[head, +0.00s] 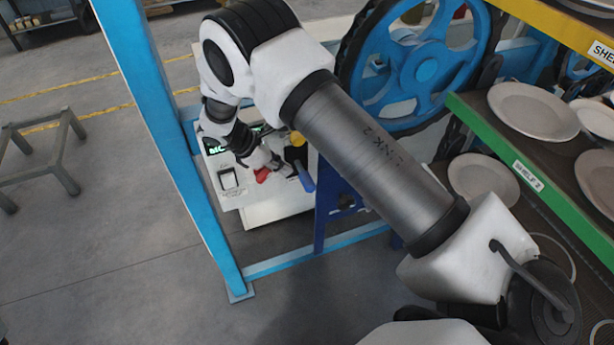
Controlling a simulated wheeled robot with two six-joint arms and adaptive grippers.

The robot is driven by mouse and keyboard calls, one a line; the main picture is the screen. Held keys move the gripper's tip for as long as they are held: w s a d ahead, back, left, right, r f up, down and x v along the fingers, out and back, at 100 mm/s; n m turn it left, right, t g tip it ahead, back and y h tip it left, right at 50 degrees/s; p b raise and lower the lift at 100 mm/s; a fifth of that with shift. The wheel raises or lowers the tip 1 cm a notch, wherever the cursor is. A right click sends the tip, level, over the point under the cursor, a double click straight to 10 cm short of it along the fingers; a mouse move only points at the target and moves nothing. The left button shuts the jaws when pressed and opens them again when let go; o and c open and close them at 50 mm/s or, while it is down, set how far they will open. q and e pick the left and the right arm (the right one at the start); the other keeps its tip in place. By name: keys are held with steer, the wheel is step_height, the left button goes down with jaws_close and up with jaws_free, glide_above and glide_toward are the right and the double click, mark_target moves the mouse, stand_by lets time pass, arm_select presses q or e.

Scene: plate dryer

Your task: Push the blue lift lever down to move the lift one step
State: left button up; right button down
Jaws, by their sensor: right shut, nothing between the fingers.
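The blue lift lever (304,177) stands at the right side of a white control panel (240,196) in the head view. My right gripper (280,166) is shut and empty over the panel. Its tips are just left of the blue lever; I cannot tell whether they touch it. My right arm comes in from the right and arches over the scene, hiding part of the frame behind the panel. My left gripper is not in view.
A red part (262,175) and a yellow knob (298,138) sit close to the gripper. A blue post (165,140) rises left of the panel. A large blue wheel (425,70) is behind my arm. Shelves with plates (533,110) stand at the right.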

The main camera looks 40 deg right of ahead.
mark_target(304, 182)
steer(key=b+x, duration=0.3)
steer(key=x, duration=0.3)
steer(key=shift+f+b, duration=0.2)
steer(key=shift+b, duration=0.15)
steer(key=shift+s+d+f, duration=0.1)
steer(key=shift+d, duration=0.1)
steer(key=shift+f, duration=0.1)
